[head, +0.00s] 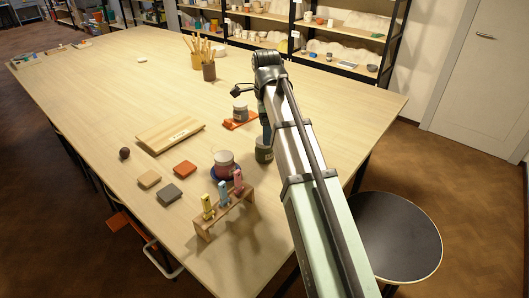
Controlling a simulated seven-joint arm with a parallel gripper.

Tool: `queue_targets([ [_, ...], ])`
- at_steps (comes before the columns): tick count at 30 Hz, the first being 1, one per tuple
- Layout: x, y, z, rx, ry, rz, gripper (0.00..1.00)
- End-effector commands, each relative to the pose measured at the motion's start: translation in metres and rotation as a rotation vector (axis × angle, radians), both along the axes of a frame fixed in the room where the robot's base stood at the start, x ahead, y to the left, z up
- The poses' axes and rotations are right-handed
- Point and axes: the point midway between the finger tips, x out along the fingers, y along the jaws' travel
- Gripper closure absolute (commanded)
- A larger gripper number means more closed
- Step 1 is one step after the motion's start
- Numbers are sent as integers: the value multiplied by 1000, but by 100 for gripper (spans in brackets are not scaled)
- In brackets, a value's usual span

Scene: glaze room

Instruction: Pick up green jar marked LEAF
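A dark grey-green jar (263,155) stands on the table just left of my arm, which hides part of it. Its label cannot be read from here. A dark part at my arm's end, likely my gripper (266,133), is right above this jar, mostly hidden behind my arm. Its fingers cannot be made out, so I cannot tell whether they touch the jar. Two other jars stand nearby: a grey one (240,114) on an orange mat, and one with a pinkish body (224,167) on a blue base.
Several tiles, including an orange one (185,168), a wooden board (170,134) and a dark ball (124,153) lie to the left. A round stool (400,235) is at right.

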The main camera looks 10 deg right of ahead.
Motion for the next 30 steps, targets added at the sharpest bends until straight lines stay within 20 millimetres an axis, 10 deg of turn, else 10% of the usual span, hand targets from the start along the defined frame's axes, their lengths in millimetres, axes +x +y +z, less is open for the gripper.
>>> queue_targets([
  [30, 4, 5, -72, 1, -1, 1, 2],
])
